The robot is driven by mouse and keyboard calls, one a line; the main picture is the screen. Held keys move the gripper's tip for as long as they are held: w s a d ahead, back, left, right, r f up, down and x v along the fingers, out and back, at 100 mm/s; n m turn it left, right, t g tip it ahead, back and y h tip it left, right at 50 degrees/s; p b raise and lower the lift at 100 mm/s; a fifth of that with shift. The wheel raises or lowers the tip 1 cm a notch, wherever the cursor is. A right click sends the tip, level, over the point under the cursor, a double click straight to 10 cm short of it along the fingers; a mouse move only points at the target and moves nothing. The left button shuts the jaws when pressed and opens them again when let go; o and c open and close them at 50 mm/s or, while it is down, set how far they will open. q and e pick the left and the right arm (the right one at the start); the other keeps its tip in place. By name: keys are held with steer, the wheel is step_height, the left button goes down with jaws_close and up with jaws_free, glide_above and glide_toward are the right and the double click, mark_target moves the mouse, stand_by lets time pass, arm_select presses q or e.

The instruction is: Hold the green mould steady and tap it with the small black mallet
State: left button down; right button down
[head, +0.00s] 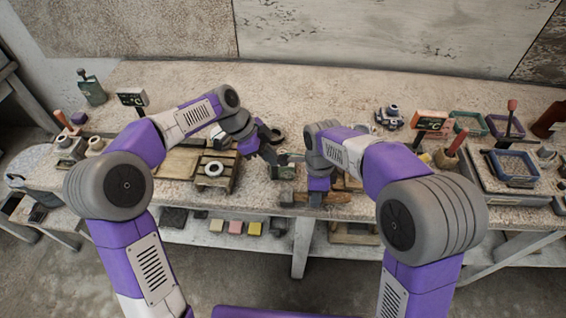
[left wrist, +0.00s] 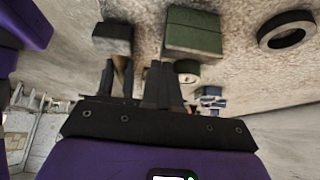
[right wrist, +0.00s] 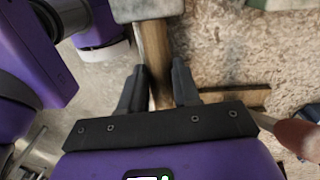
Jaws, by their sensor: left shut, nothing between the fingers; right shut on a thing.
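The green mould (head: 284,172) stands near the table's front edge in the middle of the head view. It is a two-layered green block in the left wrist view (left wrist: 193,38). My left gripper (head: 268,153) is shut and empty beside the mould; its fingers (left wrist: 162,85) show together in the left wrist view. My right gripper (right wrist: 158,85) is shut on the wooden handle (right wrist: 155,50) of the mallet.
A dark ring (left wrist: 287,30) lies behind the mould. A wooden pallet (head: 213,182) with a white ring is at left. A wooden-handled tool (right wrist: 300,137) is close to my right gripper. Trays (head: 513,167) and upright tools crowd the right side. The table's back middle is clear.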

steer(key=shift+w, duration=0.1)
stand_by(0.3)
steer(key=w, duration=0.3)
steer(key=shift+w+a, duration=0.1)
steer(key=shift+w, duration=0.25)
steer(key=shift+s, duration=1.95)
steer(key=shift+s, duration=0.1)
steer(key=w, duration=0.4)
steer(key=shift+s, duration=1.95)
